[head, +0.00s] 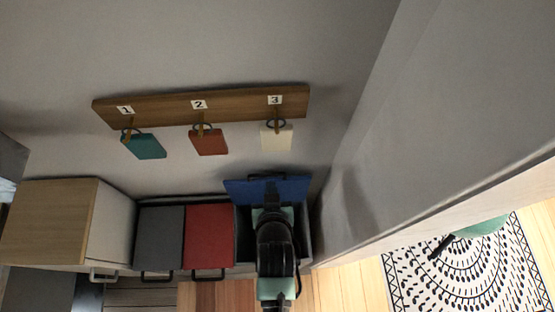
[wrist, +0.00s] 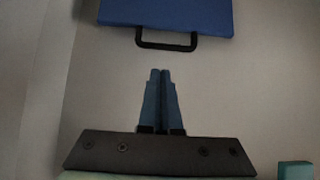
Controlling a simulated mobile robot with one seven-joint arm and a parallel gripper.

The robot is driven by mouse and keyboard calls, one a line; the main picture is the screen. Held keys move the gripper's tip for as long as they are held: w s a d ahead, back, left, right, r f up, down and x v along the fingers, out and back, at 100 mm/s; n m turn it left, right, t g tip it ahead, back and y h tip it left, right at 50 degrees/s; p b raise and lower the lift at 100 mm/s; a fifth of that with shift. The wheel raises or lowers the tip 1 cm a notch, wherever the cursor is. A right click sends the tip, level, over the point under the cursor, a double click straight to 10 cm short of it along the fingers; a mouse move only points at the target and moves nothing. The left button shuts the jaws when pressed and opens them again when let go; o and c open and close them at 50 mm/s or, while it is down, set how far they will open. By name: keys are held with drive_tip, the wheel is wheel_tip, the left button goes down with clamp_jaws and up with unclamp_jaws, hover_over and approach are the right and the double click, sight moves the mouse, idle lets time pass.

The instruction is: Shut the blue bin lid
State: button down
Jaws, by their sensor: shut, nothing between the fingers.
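The blue bin lid (head: 296,188) stands raised against the wall, so its bin (head: 305,240) at the right of the row is open. In the wrist view the lid (wrist: 165,15) fills the top, with its black handle (wrist: 166,46) at its lower edge. My gripper (wrist: 160,72) is shut and empty. Its fingertips point at the handle, with a gap between them in the picture. In the head view my arm covers much of the open bin and my gripper (head: 271,188) overlaps the lid; contact cannot be told.
A red-lidded bin (head: 209,236) and a grey-lidded bin (head: 159,237) stand shut to the left, beside a wooden cabinet (head: 47,221). A wooden rack (head: 165,108) with numbered hanging tags is on the wall above. A wall (head: 400,170) rises close on the right.

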drive_tip(key=x, duration=0.9)
drive_tip(key=shift+w, duration=0.1)
drive_tip(key=shift+f, duration=0.15)
